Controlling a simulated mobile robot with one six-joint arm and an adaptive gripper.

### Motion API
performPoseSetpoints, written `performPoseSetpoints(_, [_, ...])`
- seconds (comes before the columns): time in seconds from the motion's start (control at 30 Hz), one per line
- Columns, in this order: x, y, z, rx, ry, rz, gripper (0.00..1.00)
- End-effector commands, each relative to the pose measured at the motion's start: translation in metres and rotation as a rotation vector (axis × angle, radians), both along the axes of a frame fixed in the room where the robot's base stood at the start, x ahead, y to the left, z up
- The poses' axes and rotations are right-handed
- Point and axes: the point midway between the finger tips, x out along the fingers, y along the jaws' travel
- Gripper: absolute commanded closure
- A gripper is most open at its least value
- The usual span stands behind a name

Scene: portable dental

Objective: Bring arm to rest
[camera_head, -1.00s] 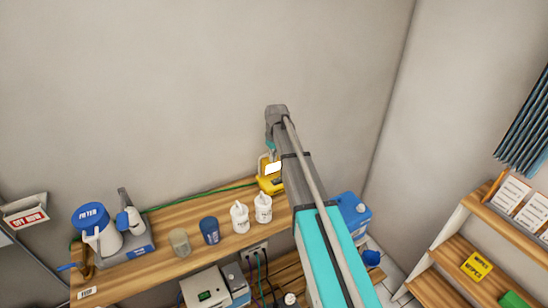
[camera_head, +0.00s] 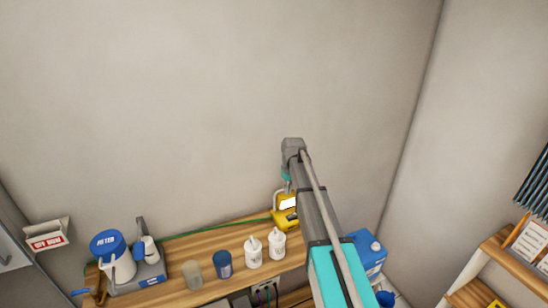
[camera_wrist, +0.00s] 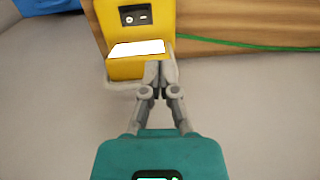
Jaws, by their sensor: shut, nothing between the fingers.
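My arm (camera_head: 318,215) reaches out over the right part of the wooden shelf in the head view, with its far end near the wall. My gripper (camera_wrist: 158,68) is shut and empty in the wrist view. Its fingertips are in front of the yellow device (camera_wrist: 135,68), close to its white panel; I cannot tell whether they touch it. In the head view the yellow device (camera_head: 286,219) stands at the back of the shelf, partly behind my arm, and the gripper's fingers are hidden.
A blue container (camera_head: 369,252) is right of my arm. A wooden rack (camera_head: 505,255) stands at far right. The wall above is bare.

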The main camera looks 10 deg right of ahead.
Motion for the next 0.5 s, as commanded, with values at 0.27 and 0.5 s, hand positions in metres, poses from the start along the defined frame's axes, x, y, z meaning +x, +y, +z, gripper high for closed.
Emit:
performPoseSetpoints(0.27, [-0.066, -0.001, -0.015, -0.016, 0.000, -0.057, 1.00])
performPoseSetpoints(0.5, [-0.164, -0.002, -0.036, -0.042, -0.003, -0.155, 1.00])
